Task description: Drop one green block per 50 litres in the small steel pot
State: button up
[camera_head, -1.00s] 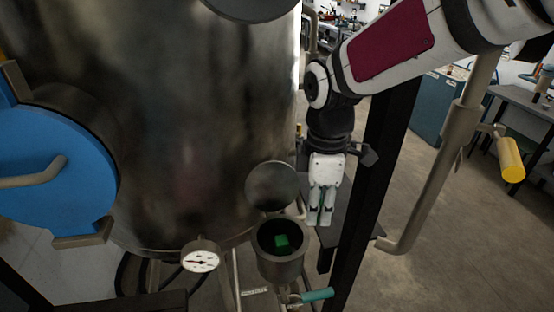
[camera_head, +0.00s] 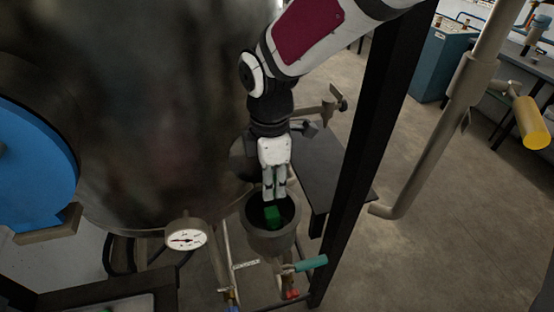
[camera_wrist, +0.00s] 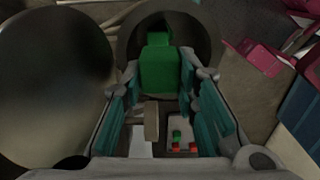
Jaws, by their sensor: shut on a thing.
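The small steel pot (camera_head: 270,243) stands open below my gripper (camera_head: 274,196), which points down over its mouth. A green block (camera_head: 271,216) shows inside the pot. My gripper is shut on another green block, of which only a sliver shows between the fingers in the head view. In the wrist view the held green block (camera_wrist: 160,72) sits between the fingertips (camera_wrist: 159,62), with the pot's dark rim (camera_wrist: 213,35) around and behind it. A smaller green shape just beyond it looks like the block in the pot. A round dial gauge (camera_head: 186,239) is at left; its figures are too small to read.
A large steel vessel (camera_head: 120,110) fills the left, with a blue round part (camera_head: 30,165). A dark post (camera_head: 365,150) rises right of the pot. A teal-handled valve (camera_head: 311,264) is below.

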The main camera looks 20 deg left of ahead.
jog(key=shift+f, duration=0.15)
jog(key=o, duration=1.2)
jog(key=shift+r, duration=3.75)
